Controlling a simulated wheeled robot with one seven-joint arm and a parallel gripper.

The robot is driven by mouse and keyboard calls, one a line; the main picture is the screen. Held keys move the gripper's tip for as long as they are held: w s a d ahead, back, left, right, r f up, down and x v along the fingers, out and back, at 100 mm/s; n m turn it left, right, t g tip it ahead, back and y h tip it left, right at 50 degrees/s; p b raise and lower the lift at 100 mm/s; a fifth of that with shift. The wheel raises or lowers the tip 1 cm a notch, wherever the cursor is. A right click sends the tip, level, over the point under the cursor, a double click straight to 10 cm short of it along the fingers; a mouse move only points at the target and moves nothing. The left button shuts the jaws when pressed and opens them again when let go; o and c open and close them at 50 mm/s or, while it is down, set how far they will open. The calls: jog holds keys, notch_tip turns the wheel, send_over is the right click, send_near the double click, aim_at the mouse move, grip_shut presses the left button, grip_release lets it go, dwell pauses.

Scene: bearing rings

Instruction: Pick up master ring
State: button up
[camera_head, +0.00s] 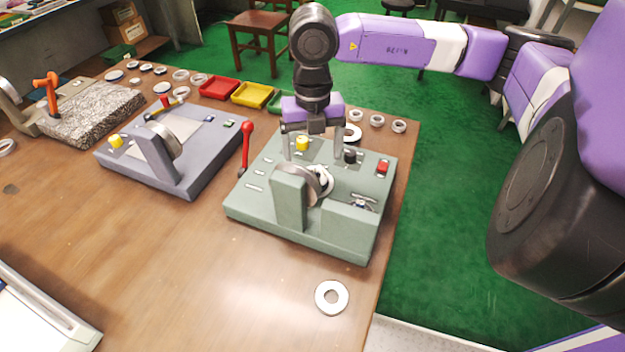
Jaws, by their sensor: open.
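My gripper (312,152) points down over the grey-green measuring device (338,233), its two fingers apart. A shiny ring (320,177) shows at the device's round spindle plate, just below the fingers; I cannot tell whether the fingers touch anything. A flat pale ring (321,297) lies alone on the table in front of the device. A dark-centred pale ring (353,133) lies behind the device, right of the gripper. No label shows which ring is the master ring.
A blue-grey device (190,176) with a red-handled lever (245,148) beside it stands left. Red (219,88) and yellow (253,94) trays and several small rings line the back. A granite block (92,112) is far left. The front middle of the table is clear.

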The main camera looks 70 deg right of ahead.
aim_at(314, 170)
jog(key=shift+s+a+f+p, duration=0.15)
jog(key=shift+f+p, duration=0.1)
jog(key=shift+f, duration=1.25)
jog(key=shift+s+a+f+p, duration=0.1)
jog(key=shift+f+p, duration=0.1)
jog(key=shift+f, duration=1.3)
jog(key=c, duration=1.8)
grip_shut()
jog(key=shift+r, duration=0.15)
